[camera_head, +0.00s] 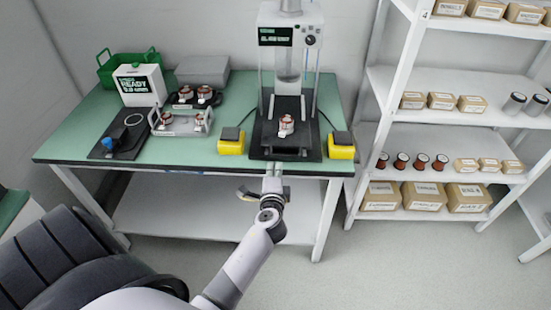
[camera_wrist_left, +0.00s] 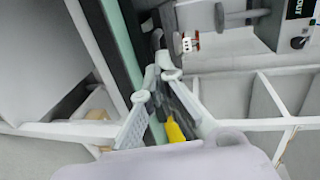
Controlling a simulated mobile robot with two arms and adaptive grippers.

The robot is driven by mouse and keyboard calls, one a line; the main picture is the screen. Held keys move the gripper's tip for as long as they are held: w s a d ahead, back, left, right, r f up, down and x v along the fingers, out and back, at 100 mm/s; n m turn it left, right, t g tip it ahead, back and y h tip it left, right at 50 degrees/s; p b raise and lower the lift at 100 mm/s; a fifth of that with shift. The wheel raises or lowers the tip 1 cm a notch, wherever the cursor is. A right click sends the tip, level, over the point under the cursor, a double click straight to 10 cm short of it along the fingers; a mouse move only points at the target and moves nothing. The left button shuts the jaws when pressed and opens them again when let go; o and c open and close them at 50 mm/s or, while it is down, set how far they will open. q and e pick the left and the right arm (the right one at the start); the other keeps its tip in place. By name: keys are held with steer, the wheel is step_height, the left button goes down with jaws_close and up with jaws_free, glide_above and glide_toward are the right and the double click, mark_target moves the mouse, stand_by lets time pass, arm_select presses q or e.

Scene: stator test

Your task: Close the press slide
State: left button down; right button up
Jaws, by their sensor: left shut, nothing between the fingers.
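The press (camera_head: 290,65) stands at the back right of the green table, with a display and a dial on its head. Its dark slide (camera_head: 285,142) lies at the foot, reaching toward the table's front edge. A copper-and-white stator (camera_head: 286,122) sits on it and also shows in the left wrist view (camera_wrist_left: 188,44). My left gripper (camera_head: 273,172) is in front of the slide at the table edge, shut and empty. Its fingertips (camera_wrist_left: 161,68) come together beside the slide end in the wrist view; whether they touch it I cannot tell. My right gripper is not in view.
Yellow button boxes (camera_head: 231,143) (camera_head: 341,146) flank the press. To the left are a fixture with stators (camera_head: 180,124), a tester reading READY (camera_head: 138,84) and a green basket (camera_head: 120,68). A white shelf rack (camera_head: 393,75) with boxes stands right.

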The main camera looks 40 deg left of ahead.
arm_select(q)
steer(key=x, duration=0.5)
steer(key=shift+w, duration=0.1)
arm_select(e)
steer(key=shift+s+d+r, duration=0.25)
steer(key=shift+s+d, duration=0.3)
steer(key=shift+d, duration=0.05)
arm_select(q)
steer(key=b, duration=0.6)
glide_toward(278, 123)
steer(key=x, duration=0.2)
steer(key=f+x, duration=0.1)
steer(key=x, duration=0.1)
steer(key=shift+w+a, duration=0.15)
steer(key=b+x, duration=0.1)
steer(key=x, duration=0.1)
steer(key=r+b+x, duration=0.1)
steer(key=x, duration=0.1)
steer(key=shift+w+a+f, duration=0.1)
steer(key=shift+w+a, duration=0.1)
steer(key=shift+w, duration=0.3)
steer(key=shift+w+a, duration=0.15)
steer(key=shift+w, duration=0.05)
steer(key=shift+r, duration=0.4)
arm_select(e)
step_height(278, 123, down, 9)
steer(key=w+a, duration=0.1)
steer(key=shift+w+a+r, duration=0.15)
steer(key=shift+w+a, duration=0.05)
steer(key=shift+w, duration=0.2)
